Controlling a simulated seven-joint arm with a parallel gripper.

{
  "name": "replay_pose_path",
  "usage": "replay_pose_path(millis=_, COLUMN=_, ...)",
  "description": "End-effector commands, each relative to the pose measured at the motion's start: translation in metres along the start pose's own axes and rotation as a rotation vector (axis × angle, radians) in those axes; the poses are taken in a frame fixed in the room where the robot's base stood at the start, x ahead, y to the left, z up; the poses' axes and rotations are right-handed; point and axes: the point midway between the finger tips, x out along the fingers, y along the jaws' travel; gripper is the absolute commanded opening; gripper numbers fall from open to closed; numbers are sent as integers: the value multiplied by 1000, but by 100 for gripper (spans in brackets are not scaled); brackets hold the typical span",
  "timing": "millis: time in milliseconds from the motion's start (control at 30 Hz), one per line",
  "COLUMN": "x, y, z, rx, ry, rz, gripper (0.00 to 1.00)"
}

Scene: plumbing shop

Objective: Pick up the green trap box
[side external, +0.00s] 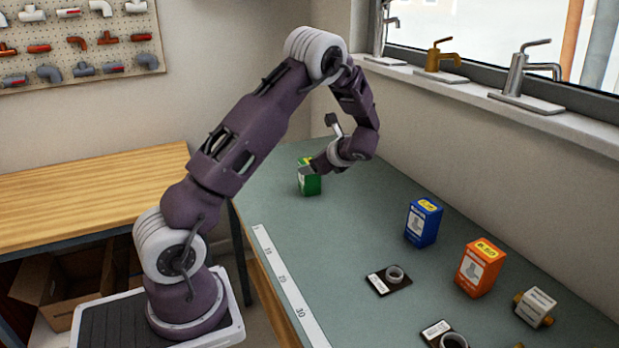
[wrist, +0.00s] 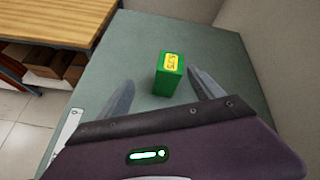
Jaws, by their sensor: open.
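The green trap box (side external: 309,182) stands upright on the grey-green bench, near its far end in the side view. In the wrist view the green trap box (wrist: 168,76) shows a yellow label on its top and stands between and slightly beyond my two fingertips. My gripper (wrist: 160,88) is open and empty, with one finger to each side of the box. In the side view my gripper (side external: 309,171) is right at the box and covers part of its upper side. Whether the fingers touch the box cannot be told.
A blue box (side external: 423,222) and an orange box (side external: 480,267) stand farther along the bench (side external: 350,240). Small fittings on dark plates (side external: 389,280) lie nearer. A white ruler strip (side external: 287,290) runs along the edge. Faucets (side external: 522,75) stand on the windowsill. The bench around the green box is clear.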

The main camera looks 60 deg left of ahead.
Motion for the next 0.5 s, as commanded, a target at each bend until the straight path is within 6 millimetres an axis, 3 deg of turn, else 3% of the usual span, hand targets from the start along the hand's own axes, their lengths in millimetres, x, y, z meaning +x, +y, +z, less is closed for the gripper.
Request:
replay_pose_path(millis=33, x=32, y=-3, z=-14, rx=126, ry=-49, rz=-18, gripper=76)
replay_pose_path(millis=133, x=72, y=-10, z=-31, rx=313, ry=-117, rz=-61, gripper=76)
replay_pose_path(millis=267, x=92, y=-13, z=-41, rx=412, ry=-148, rz=-84, gripper=76)
replay_pose_path(millis=500, x=125, y=-13, z=-36, rx=422, ry=-151, rz=-85, gripper=76)
